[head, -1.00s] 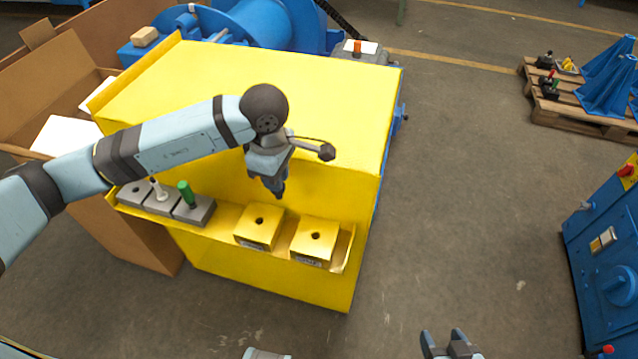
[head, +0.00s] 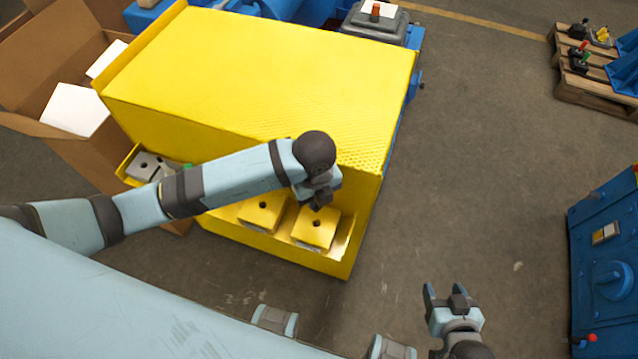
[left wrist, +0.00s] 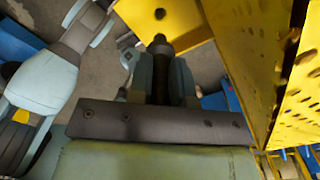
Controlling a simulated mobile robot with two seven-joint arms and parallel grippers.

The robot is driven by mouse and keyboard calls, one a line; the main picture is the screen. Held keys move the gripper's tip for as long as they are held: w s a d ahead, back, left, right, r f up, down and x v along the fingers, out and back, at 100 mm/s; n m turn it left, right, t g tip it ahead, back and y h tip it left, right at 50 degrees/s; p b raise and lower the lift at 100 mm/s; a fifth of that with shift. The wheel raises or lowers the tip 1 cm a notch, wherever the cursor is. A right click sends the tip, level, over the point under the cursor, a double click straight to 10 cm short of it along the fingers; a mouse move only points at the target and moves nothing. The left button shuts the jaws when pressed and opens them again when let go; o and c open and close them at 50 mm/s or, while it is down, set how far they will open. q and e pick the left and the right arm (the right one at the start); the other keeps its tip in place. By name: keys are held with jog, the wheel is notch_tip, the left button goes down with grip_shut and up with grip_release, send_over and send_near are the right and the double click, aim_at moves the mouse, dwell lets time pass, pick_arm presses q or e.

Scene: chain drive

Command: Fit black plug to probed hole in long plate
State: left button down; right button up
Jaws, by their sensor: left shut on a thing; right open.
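My left gripper (head: 320,198) is over the shelf on the front of the yellow housing, just above the right yellow block. In the left wrist view it is shut on a dark plug (left wrist: 160,46), which points away from the camera. The right yellow block (head: 315,229) has a dark hole in its top; the left yellow block (head: 262,212) has one too. In the left wrist view a holed yellow top (left wrist: 172,18) lies beyond the plug, which looks apart from the hole. I cannot make out a long plate. My right gripper (head: 447,297) is open and empty over the floor.
The yellow housing (head: 270,85) rises behind the shelf, close to my left gripper. Grey blocks (head: 143,165) at the shelf's left end are partly hidden by my left arm. A cardboard box (head: 45,60) stands left.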

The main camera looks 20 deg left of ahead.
aim_at(316, 211)
pick_arm(q)
jog(key=shift+d+f+n, duration=0.1)
jog(key=shift+n, duration=0.4)
jog(key=shift+f, duration=0.3)
jog(key=shift+f+b, duration=1.45)
jog(key=shift+f, duration=1.15)
jog(key=shift+r+p, duration=0.1)
jog(key=shift+p, duration=0.25)
jog(key=shift+f+b, duration=1.2)
jog(key=shift+f, duration=0.95)
